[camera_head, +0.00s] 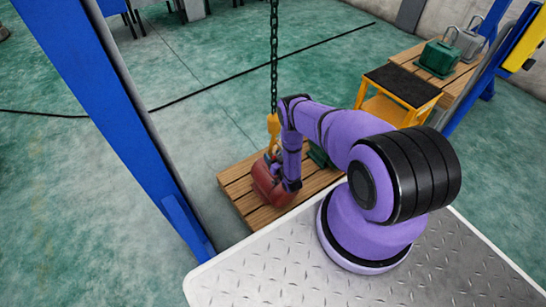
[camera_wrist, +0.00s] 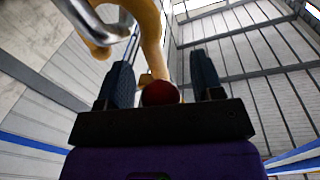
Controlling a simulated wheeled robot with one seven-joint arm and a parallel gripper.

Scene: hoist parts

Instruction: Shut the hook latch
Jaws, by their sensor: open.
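The yellow hook (camera_head: 273,124) hangs from a dark chain in the head view, just left of my arm. In the wrist view the hook (camera_wrist: 152,40) rises close beyond my gripper (camera_wrist: 161,62). The gripper's two dark fingers stand apart, with a dark red round knob (camera_wrist: 160,93) showing between them. I cannot tell whether the fingers touch it. A thick shiny metal bar (camera_wrist: 99,32) curves beside the hook at upper left. A thin metal strip between bar and hook may be the latch; its position is unclear. In the head view my arm hides the fingertips.
A red load (camera_head: 270,184) sits on a wooden pallet (camera_head: 233,191), with a green object (camera_head: 318,155) partly hidden behind my arm. The chain (camera_head: 274,55) runs straight up. A blue post (camera_head: 125,125) stands at left. An orange cart (camera_head: 402,88) and more loads stand at back right.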

